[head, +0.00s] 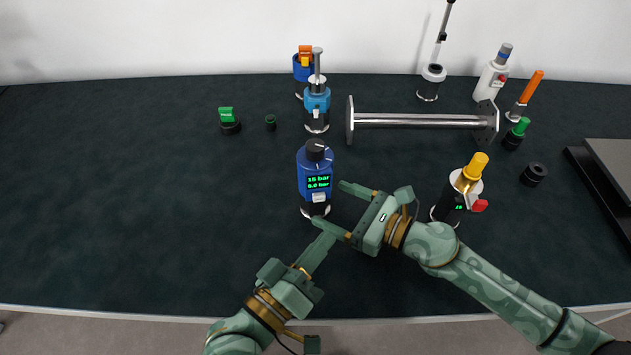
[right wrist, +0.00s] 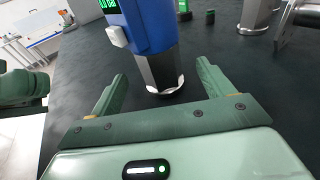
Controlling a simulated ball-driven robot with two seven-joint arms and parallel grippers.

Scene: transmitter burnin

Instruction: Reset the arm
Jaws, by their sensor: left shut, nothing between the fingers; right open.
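My right gripper (head: 335,206) is open, its two fingers apart at the near right side of a blue transmitter (head: 314,172) with a green display reading 15 bar and 0.0 bar. In the right wrist view the transmitter's dark lower body (right wrist: 158,70) stands upright ahead of the open fingers (right wrist: 158,88), with no contact visible. My left gripper (head: 323,243) is shut and empty, just in front of the transmitter and close below the right gripper's lower finger. Part of my left arm also shows at the left edge of the right wrist view.
A yellow-topped device (head: 466,186) with a red handle stands close beside my right arm. A metal bar on end plates (head: 420,121) lies behind. A green-capped button (head: 228,119) and blue devices (head: 317,105) stand farther back. A dark tray (head: 600,190) is at right. The table's left side is clear.

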